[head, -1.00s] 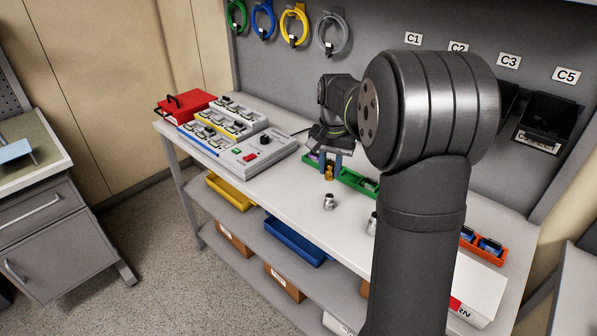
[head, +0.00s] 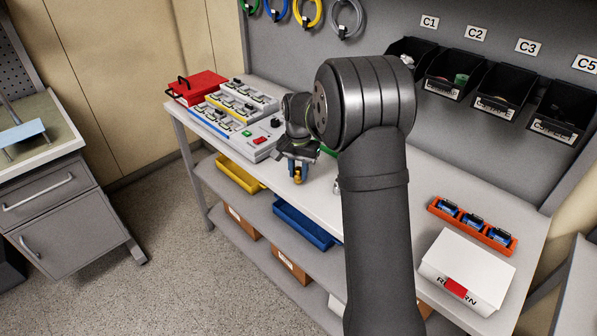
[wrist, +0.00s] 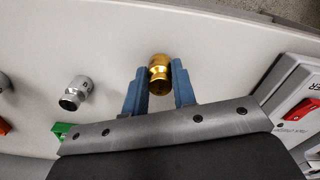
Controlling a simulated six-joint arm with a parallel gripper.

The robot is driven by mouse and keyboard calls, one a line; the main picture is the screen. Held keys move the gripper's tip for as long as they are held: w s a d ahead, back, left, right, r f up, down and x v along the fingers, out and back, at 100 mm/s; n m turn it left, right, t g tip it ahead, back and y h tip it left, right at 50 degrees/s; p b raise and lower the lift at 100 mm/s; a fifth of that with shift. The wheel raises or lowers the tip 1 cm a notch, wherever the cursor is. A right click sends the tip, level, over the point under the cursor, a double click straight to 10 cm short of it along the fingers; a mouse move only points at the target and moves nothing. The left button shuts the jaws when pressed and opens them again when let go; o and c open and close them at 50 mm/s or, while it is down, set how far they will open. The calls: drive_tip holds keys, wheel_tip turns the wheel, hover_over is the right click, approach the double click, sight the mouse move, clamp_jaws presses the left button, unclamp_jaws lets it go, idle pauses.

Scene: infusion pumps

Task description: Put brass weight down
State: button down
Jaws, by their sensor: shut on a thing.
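The brass weight (head: 298,178) is a small gold knobbed cylinder near the front edge of the white bench, right of the grey pump panel. My gripper (head: 298,170) points down with its blue fingers around the weight. In the wrist view the brass weight (wrist: 158,78) sits between the two fingertips of my gripper (wrist: 159,85), which is shut on it. I cannot tell whether its base touches the bench. A silver weight (wrist: 75,93) stands apart to the left in the wrist view.
The grey panel (head: 262,146) with red and green switches is close on the left. A green tray (head: 328,152) is mostly hidden behind my arm. An orange tray (head: 472,224) and a white box (head: 466,270) are at the right.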

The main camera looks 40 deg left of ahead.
sight(298, 169)
drive_tip(key=shift+f, duration=0.25)
drive_tip(key=c, duration=1.2)
unclamp_jaws()
drive_tip(key=shift+f, duration=0.15)
wheel_tip(298, 169, up, 12)
drive_tip(key=shift+r, duration=0.2)
drive_tip(key=shift+f, duration=0.1)
drive_tip(key=shift+f, duration=4.25)
drive_tip(key=shift+f, duration=0.1)
